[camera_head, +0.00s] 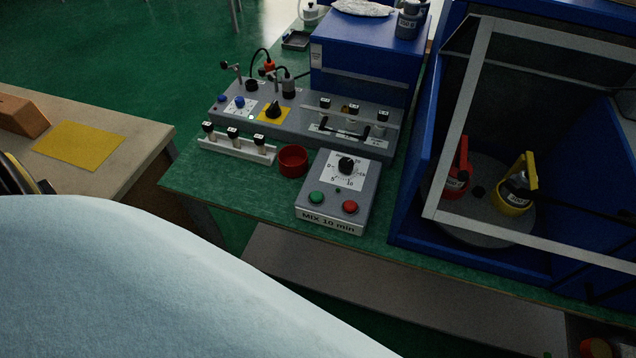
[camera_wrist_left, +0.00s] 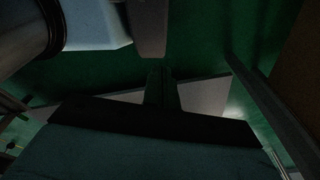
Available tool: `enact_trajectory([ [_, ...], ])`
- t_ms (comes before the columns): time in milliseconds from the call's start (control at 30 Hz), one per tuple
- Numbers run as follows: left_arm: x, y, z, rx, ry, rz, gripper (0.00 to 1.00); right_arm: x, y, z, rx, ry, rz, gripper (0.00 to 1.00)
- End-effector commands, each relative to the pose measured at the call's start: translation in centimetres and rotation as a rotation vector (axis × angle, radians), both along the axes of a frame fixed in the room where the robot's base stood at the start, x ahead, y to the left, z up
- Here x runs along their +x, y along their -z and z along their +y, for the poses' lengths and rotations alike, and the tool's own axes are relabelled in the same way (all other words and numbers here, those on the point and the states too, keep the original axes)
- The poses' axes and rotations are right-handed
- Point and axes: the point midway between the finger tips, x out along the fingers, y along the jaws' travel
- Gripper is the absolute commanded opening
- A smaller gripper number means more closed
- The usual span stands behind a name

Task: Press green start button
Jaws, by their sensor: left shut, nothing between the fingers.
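The green start button (camera_head: 316,198) is on the sloped front of a grey timer box (camera_head: 338,190) labelled "MIX 10 min", in the head view. It sits left of a red button (camera_head: 350,207) and below a black dial (camera_head: 346,165). Nothing covers it. My left gripper (camera_wrist_left: 157,63) shows only in the dark left wrist view, shut and empty. It is not in the head view, so its distance from the button cannot be told. My right gripper is in neither view.
A red cup (camera_head: 292,161) and a white rack of vials (camera_head: 236,146) stand left of the box. A blue cabinet with a framed window (camera_head: 458,110) rises to its right. The green bench edge lies just in front. A pale blue surface fills the lower left.

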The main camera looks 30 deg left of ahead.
Motion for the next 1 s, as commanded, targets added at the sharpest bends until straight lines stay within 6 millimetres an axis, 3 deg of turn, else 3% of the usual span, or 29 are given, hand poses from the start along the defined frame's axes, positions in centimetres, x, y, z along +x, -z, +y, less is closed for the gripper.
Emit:
enact_trajectory([
  [33, 2.6, -1.1, 0.4, 0.003, 0.010, -0.034, 0.00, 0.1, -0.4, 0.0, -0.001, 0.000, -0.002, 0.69],
  [167, 9.8, -5.2, 0.8, 0.004, 0.050, -0.117, 0.00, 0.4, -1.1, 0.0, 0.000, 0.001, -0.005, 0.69],
  [300, 16.9, -11.5, 0.2, -0.010, 0.113, -0.208, 0.00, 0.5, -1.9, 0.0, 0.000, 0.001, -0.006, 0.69],
  [400, 20.9, -16.8, -0.9, -0.026, 0.171, -0.269, 0.00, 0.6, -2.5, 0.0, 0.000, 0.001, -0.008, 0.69],
  [533, 24.2, -23.7, -2.7, -0.051, 0.251, -0.334, 0.00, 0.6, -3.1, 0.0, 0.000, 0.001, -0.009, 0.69],
  [800, 27.2, -35.9, -6.3, -0.088, 0.469, -0.462, 0.00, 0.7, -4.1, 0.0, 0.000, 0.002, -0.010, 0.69],
  [1000, 30.7, -40.7, -6.6, -0.086, 0.800, -0.606, 0.00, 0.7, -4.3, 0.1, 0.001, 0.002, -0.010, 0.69],
])
